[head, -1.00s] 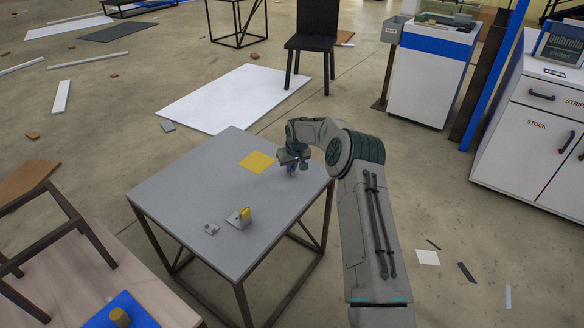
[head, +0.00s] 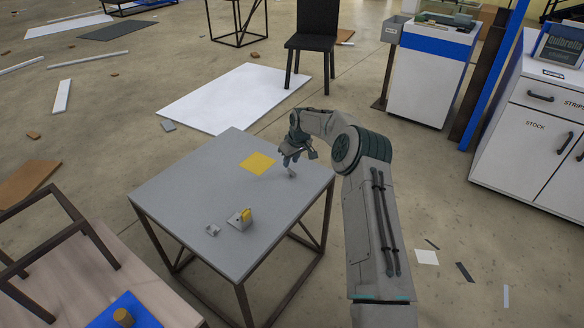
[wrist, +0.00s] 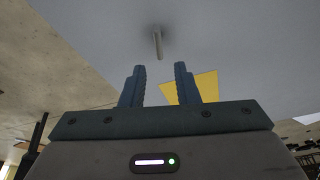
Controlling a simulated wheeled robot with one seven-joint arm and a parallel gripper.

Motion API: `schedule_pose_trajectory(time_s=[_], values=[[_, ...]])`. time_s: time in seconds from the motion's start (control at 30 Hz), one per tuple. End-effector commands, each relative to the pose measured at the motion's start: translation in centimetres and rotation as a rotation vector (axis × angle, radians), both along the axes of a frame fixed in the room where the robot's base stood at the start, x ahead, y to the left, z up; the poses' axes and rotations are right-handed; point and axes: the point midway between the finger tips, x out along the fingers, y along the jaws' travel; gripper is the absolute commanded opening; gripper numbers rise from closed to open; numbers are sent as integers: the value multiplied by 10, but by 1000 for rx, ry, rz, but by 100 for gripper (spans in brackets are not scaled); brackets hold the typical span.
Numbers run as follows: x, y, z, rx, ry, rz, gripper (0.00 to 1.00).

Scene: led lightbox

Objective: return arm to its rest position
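My gripper (head: 288,159) hangs over the far right part of the grey table (head: 185,205), to the right of a yellow square (head: 258,163). In the wrist view its two blue-grey fingers (wrist: 159,72) are spread with nothing between them. A small light-grey peg (wrist: 157,46) with a round base is beyond the fingertips, apart from them. The yellow square (wrist: 196,88) shows behind the right finger. Nearer on the table are a grey bracket with a yellow piece (head: 240,219) and a small grey part (head: 212,230).
A wooden bench (head: 75,275) with a dark frame and a blue mat (head: 145,314) is at lower left. A white cabinet (head: 525,130) stands at right, and a blue-and-white counter (head: 432,75) and black chair (head: 312,40) at the back.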

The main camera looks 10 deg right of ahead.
Motion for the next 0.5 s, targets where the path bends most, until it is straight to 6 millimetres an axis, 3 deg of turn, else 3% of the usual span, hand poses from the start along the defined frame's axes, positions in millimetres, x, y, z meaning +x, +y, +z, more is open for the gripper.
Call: schedule_pose_trajectory(time_s=[0.03,0.17,0.5], values=[[0,0,13,-1,-2,0,28],[0,0,28,0,-1,0,28],[0,0,28,0,0,0,28]])
